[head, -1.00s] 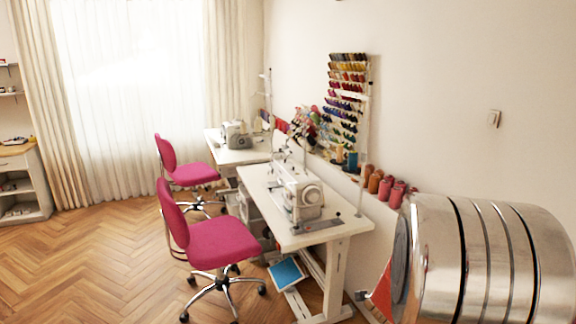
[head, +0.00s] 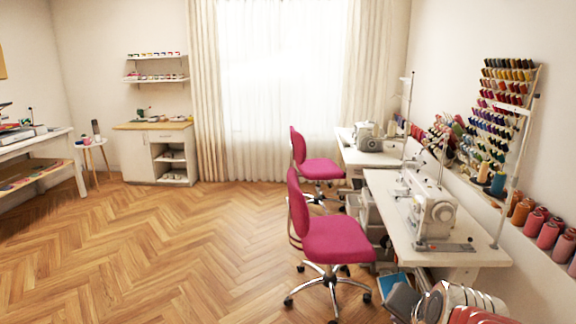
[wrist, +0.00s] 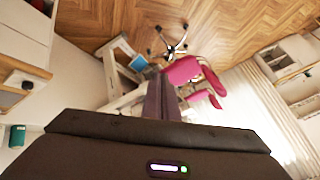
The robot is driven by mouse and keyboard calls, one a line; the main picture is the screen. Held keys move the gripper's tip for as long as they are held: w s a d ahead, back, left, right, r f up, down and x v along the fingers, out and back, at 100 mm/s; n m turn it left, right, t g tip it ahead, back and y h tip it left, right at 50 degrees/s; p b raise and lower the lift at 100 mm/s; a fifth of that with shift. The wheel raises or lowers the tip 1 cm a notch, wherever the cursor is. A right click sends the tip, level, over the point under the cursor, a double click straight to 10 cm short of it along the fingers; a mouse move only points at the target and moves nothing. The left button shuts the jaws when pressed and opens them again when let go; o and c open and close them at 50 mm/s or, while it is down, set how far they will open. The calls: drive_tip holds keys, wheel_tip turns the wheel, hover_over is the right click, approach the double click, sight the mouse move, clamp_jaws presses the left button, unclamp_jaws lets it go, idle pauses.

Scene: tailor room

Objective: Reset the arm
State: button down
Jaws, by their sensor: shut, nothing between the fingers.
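My gripper (wrist: 162,97) shows in the wrist view as two dark fingers side by side, closed together with nothing between them. The wrist view is tilted, with the wooden floor at the top and the pink chairs just beyond the fingertips. In the head view, part of my arm (head: 455,305) shows as shiny metal at the lower right, in front of the near sewing table. The fingers cannot be made out in the head view.
Two pink chairs (head: 335,238) stand by the white sewing tables (head: 440,215) on the right. A sewing machine (head: 432,215) stands on the near table. A cabinet (head: 155,155) stands at the back. The wooden floor (head: 170,250) at left and middle is clear.

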drive_tip(key=s+a+n+g, duration=0.1)
drive_tip(key=s+a+n, duration=0.2)
drive_tip(key=s, duration=0.3)
drive_tip(key=s+a+r+n+g, duration=0.1)
drive_tip(key=s+a+n, duration=0.3)
drive_tip(key=s+n, duration=0.1)
drive_tip(key=shift+s+a+r+n+g+y, duration=0.15)
drive_tip(key=shift+s+a+n+g+y, duration=0.2)
drive_tip(key=shift+s, duration=0.55)
drive_tip(key=shift+d, duration=0.15)
